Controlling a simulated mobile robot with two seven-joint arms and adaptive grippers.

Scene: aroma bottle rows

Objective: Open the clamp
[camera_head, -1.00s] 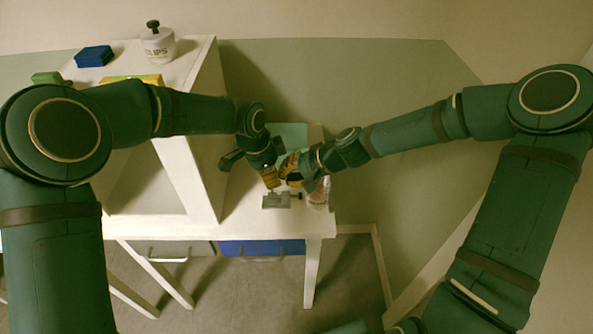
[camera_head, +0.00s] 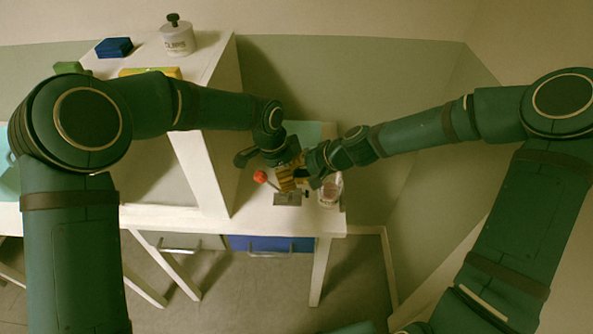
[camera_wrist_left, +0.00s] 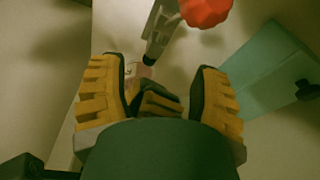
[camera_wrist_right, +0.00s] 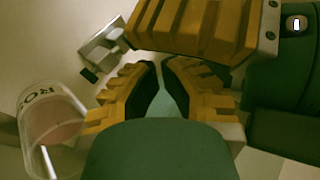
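The clamp is a small grey metal device with a base (camera_head: 288,199) on the low white table and a red-knobbed handle (camera_head: 260,176) leaning left. In the left wrist view its red knob (camera_wrist_left: 205,9) and metal lever (camera_wrist_left: 160,32) lie beyond my fingers. Its grey base (camera_wrist_right: 101,48) shows in the right wrist view. My left gripper (camera_wrist_left: 158,92) is open, with no clamp part between its fingers. My right gripper (camera_wrist_right: 161,66) has its fingertips nearly together, with nothing seen between them. The two grippers are very close together just above the clamp and partly hide it.
A clear bottle with pink contents (camera_head: 329,190) stands right of the clamp, close to my right gripper. A white cabinet wall (camera_head: 205,170) rises on the left. A blue box (camera_head: 114,47) and white jar (camera_head: 178,41) sit on its top.

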